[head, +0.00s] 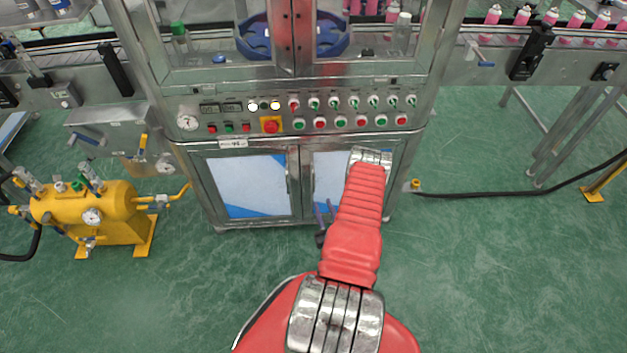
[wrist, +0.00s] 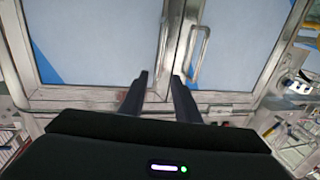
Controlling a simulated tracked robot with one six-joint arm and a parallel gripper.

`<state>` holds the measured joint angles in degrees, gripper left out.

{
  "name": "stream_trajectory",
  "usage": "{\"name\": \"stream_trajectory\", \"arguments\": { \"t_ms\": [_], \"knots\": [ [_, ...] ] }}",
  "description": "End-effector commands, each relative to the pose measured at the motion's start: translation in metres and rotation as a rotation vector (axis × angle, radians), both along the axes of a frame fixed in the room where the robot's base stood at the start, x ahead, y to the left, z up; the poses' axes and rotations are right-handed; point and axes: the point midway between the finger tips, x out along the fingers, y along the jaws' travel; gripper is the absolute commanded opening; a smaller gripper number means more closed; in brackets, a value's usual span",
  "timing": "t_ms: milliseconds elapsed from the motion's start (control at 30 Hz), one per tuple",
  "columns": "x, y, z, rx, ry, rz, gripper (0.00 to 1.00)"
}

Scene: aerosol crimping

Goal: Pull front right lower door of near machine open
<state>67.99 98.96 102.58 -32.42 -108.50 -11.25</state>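The near machine's front right lower door (head: 328,170) has a pale panel in a steel frame and looks shut. My red arm covers much of it in the head view. In the head view my gripper (head: 324,215) is partly hidden beside my arm.
The left lower door (head: 248,185) is shut. A control panel (head: 300,115) with knobs and buttons is above the doors. A yellow tank (head: 105,205) stands on the floor at left. A black cable (head: 500,194) runs along the floor at right. The green floor in front is mostly clear.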

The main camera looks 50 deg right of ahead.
Motion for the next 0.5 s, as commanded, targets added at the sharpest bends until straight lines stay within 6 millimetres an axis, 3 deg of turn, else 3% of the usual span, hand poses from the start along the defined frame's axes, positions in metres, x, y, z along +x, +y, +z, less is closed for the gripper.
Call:
{"name": "stream_trajectory", "arguments": {
  "t_ms": [233, 500],
  "knots": [
    [0.011, -0.008, 0.000, -0.001, 0.001, 0.002, 0.29],
    [0.042, -0.031, 0.000, -0.001, 0.000, 0.003, 0.29]
  ]
}}
